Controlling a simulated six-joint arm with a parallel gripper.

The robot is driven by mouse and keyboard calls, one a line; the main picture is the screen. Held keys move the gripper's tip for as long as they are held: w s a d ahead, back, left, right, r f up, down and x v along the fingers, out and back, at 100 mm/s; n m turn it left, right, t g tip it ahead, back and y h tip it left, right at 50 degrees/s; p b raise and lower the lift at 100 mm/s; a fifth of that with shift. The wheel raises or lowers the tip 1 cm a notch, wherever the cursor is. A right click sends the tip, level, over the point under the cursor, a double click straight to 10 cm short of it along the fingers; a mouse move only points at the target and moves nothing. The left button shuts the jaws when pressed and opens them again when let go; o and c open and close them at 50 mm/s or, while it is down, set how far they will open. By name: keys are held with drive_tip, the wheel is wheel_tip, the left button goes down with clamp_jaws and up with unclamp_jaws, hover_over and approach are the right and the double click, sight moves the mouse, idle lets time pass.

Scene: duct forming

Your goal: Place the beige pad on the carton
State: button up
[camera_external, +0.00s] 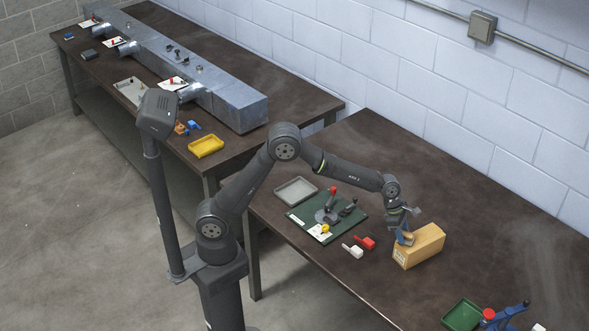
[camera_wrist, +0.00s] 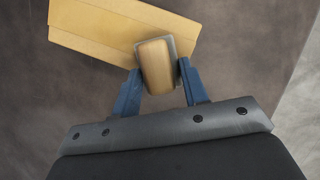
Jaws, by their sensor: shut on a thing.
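The carton (camera_external: 422,246) is a tan box on the right part of the near table. It also shows at the top of the wrist view (camera_wrist: 92,28). My gripper (camera_external: 404,236) is at the carton's left end. In the wrist view its blue fingers (camera_wrist: 160,82) are shut on the beige pad (camera_wrist: 156,64), a small rounded block with a grey edge. The pad overlaps the carton's lower right part in that view. I cannot tell whether the pad touches the carton or hangs just above it. In the external view the pad is mostly hidden by my gripper.
A red piece (camera_external: 366,242) and a white piece (camera_external: 353,251) lie left of the carton. Beyond them is a green mat (camera_external: 300,215) with tools, and a grey tray (camera_external: 295,190). A green bin (camera_external: 463,315) stands at the front right. The table behind the carton is clear.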

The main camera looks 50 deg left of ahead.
drive_tip(key=shift+f, duration=0.15)
drive_tip(key=o, duration=1)
drive_tip(key=v, duration=1.2)
